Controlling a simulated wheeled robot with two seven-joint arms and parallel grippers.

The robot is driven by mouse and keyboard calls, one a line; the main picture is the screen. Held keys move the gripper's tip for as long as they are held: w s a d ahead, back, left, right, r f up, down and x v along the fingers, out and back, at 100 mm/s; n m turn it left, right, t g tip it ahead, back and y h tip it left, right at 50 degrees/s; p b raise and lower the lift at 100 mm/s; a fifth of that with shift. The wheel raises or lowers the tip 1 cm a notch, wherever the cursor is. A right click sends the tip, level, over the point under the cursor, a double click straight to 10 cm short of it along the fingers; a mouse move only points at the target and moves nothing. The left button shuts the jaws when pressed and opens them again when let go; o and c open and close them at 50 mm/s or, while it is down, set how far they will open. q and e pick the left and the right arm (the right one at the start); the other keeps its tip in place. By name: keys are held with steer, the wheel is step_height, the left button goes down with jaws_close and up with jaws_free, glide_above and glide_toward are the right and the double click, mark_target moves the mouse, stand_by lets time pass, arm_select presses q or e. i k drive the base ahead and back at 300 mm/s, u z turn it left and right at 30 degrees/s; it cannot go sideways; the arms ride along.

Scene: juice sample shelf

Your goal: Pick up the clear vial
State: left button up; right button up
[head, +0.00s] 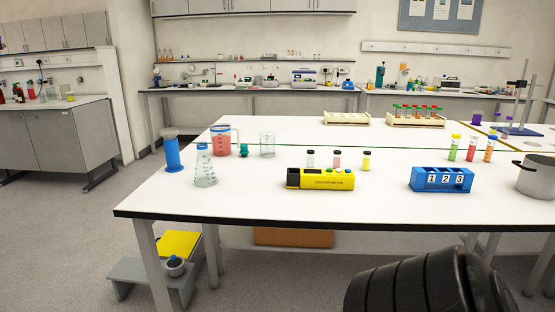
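The clear vial (310,159) stands upright on the white bench, just behind the yellow colorimeter (320,180). It has a dark cap, and its lower part is partly hidden by the colorimeter. To its right stand a pink vial (337,159) and a yellow vial (366,161), each apart from the other. Neither of my grippers shows in the head view. A dark ribbed part at the bottom right looks like part of my own arm.
A blue rack (441,179) marked 1, 2, 3 and a metal pot (537,177) stand to the right. A flask (204,167), a blue cylinder (172,151) and a red-filled beaker (222,140) stand left. The bench front (250,207) is clear.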

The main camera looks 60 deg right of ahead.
mark_target(310, 156)
steer(key=i, duration=1.9)
steer(key=z, duration=1.95)
